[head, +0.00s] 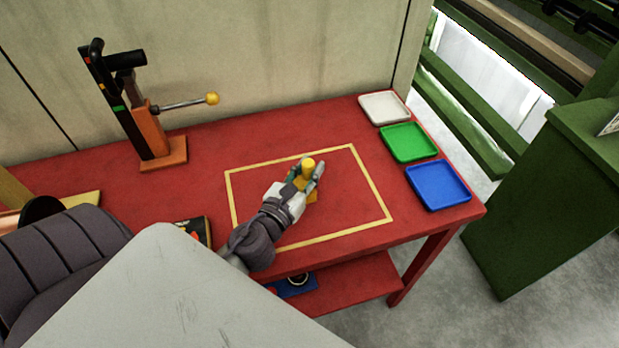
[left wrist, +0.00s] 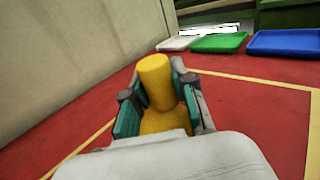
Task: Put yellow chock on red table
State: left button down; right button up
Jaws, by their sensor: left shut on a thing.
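The yellow chock (head: 308,165) is between the fingers of my left gripper (head: 306,178), inside the yellow outlined rectangle of the red table (head: 200,150). In the left wrist view the chock (left wrist: 153,75) shows a round upright post above a wider yellow base, and the fingers of my left gripper (left wrist: 158,105) are shut on the post. The base seems at or very near the tabletop; the gripper hides whether it touches. The right gripper is not in view.
White (head: 384,107), green (head: 408,142) and blue (head: 438,185) trays line the table's right end. A black and orange lever stand (head: 140,110) is at the back left. A dark object (head: 195,231) lies by the front edge. The rectangle's right part is clear.

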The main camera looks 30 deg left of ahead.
pick_arm(q)
notch_tip(320, 180, down, 2)
jog(key=shift+f+b, duration=0.25)
jog(key=shift+b, duration=0.25)
jog(key=c, duration=1.4)
grip_release()
jog(key=shift+f, duration=0.15)
jog(key=o, duration=0.5)
jog(key=shift+c, duration=0.2)
